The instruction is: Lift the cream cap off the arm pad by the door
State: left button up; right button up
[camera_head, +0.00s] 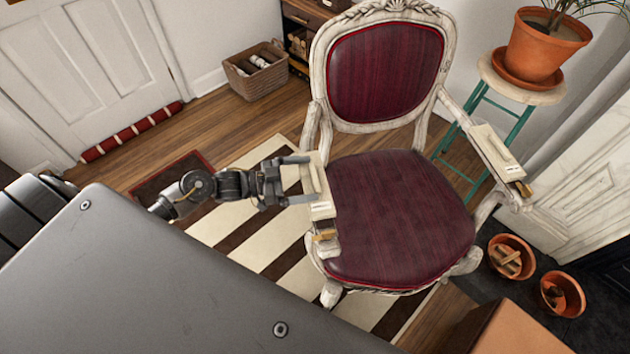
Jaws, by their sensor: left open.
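The cream cap (322,207) lies on the chair arm nearer the white door (88,62), on the left side of the picture. It is a long pale block with a raised bar along its top. A tan end of the arm pad (325,236) shows at its front; the rest of the pad is hidden under the cap. My left gripper (300,180) comes in from the left and is open, its two fingers spread at the cap's left side and reaching its edge. I cannot tell whether they touch it. My right gripper is not in view.
The chair's red seat (395,215) and carved back (385,70) stand beside the cap. A similar cream cap (496,150) sits on the other arm. A teal stool (497,86) bears a potted plant (545,48). Two terracotta pots (511,258) stand at right. A basket (257,70) stands behind.

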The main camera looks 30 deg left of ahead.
pick_arm(q)
jog(key=shift+w+d, duration=0.25)
jog(key=shift+d, duration=0.1)
jog(key=c, duration=0.7)
